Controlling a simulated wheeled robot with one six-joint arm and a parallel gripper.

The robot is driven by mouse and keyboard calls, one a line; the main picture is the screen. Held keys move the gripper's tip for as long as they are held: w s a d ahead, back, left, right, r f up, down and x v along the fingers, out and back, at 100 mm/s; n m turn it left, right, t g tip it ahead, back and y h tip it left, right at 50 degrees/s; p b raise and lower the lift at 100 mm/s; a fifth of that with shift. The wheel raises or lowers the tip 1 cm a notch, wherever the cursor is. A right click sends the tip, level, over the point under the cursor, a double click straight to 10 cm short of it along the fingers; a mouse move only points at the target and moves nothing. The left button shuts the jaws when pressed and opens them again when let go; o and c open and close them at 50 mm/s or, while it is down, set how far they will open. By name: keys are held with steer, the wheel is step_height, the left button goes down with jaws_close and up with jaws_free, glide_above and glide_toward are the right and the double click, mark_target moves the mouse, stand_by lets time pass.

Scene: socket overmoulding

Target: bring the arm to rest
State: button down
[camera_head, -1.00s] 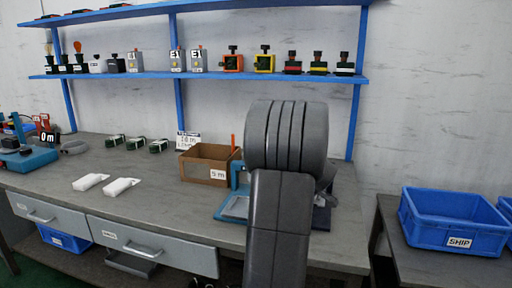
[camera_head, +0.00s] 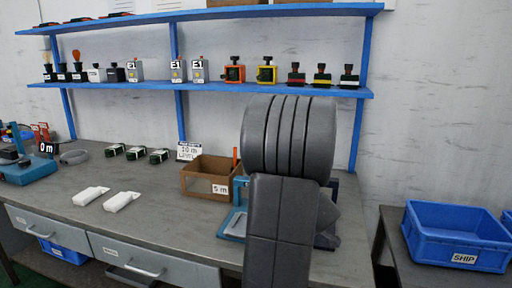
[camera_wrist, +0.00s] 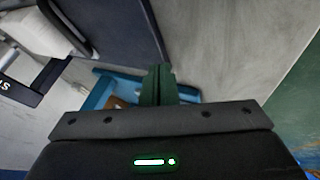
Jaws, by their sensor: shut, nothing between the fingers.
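My arm stands upright in front of the bench in the head view and hides my gripper there. In the wrist view my gripper (camera_wrist: 157,84) shows dark green fingers, closed together with nothing between them. The fingers overlap a blue fixture (camera_wrist: 103,92) in the picture; I cannot tell the gap between them. The blue fixture also shows in the head view (camera_head: 236,222), partly hidden behind my arm.
The grey bench (camera_head: 165,225) holds an open cardboard box (camera_head: 198,186) close left of my arm, and two white packets (camera_head: 122,201). A blue bin marked SHIP (camera_head: 457,238) stands on a side table at the right. A blue shelf (camera_head: 215,87) runs above the bench.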

steer(key=s, duration=0.2)
steer(key=s+a, duration=0.1)
steer(key=s, duration=0.1)
steer(key=s+a, duration=0.1)
steer(key=s, duration=0.2)
steer(key=shift+r, duration=0.15)
steer(key=v, duration=0.9)
steer(key=shift+s+r, duration=0.15)
steer(key=shift+r, duration=0.15)
steer(key=shift+d, duration=0.1)
